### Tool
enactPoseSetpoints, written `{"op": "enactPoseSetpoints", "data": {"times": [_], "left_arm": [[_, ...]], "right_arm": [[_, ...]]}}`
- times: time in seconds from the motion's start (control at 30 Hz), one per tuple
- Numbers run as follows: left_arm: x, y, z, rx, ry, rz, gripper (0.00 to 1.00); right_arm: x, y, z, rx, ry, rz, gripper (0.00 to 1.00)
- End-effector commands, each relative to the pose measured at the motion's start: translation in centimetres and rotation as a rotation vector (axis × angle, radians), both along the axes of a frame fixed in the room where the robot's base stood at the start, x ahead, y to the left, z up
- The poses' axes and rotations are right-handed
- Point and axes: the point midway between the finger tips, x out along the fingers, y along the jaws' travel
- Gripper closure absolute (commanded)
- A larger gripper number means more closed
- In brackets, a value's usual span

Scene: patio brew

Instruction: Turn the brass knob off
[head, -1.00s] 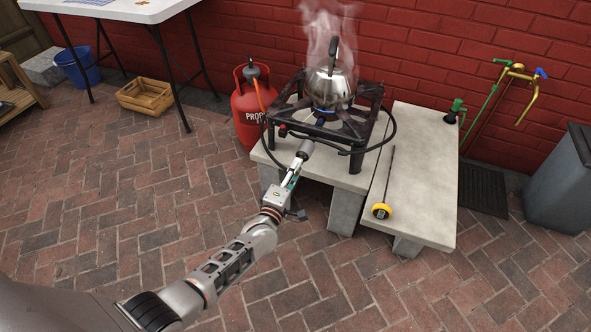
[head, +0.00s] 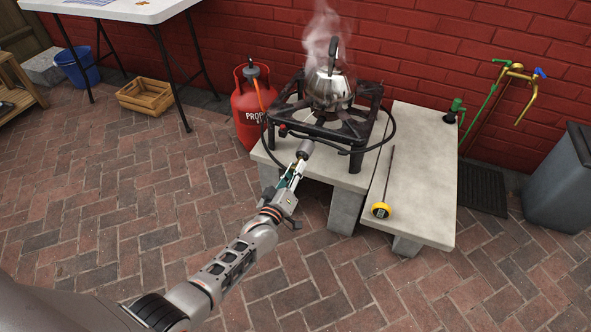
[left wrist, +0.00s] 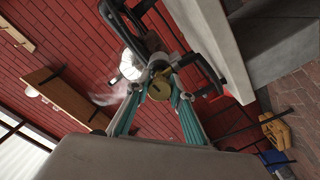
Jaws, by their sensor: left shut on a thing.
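The black gas burner (head: 345,132) stands on a concrete slab with a steel kettle (head: 330,88) on it, steam rising above. My left gripper (head: 305,150) is at the burner's front edge. The brass knob (left wrist: 160,90) shows in the left wrist view between the two fingertips of my left gripper (left wrist: 163,86), which is shut on it. In the head view the gripper hides the knob. No blue flame is clear under the kettle now. My right gripper is in neither view.
A red propane bottle (head: 250,112) stands left of the burner, its hose looping by the burner. A tap (head: 517,70) is on the wall. The brick floor in front is clear.

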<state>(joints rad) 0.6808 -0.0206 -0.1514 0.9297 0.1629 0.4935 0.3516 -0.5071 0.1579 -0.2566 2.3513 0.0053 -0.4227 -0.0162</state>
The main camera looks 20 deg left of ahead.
Motion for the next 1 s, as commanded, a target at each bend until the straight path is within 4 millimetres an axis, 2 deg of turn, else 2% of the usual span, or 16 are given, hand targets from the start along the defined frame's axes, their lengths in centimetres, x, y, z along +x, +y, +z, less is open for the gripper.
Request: {"op": "enactPoseSetpoints", "data": {"times": [0.3, 0.7, 0.73, 0.77, 0.8, 1.0], "left_arm": [[0.00, 0.18, 0.00, 0.069, -0.003, 0.002, 1.00], [0.02, 0.19, 0.03, 0.073, -0.003, 0.002, 1.00], [0.02, 0.19, 0.03, 0.073, -0.003, 0.002, 0.71], [0.02, 0.18, 0.04, 0.073, -0.003, 0.002, 0.63], [0.02, 0.17, 0.04, 0.072, -0.003, 0.002, 0.61], [0.01, 0.08, 0.03, 0.072, -0.003, 0.001, 0.61]], "right_arm": [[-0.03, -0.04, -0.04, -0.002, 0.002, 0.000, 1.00], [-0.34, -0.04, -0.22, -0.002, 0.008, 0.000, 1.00], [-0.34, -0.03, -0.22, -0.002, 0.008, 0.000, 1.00], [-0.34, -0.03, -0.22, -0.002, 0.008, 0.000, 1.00], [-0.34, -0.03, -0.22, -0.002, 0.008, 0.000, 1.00], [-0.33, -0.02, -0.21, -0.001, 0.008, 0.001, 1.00]]}}
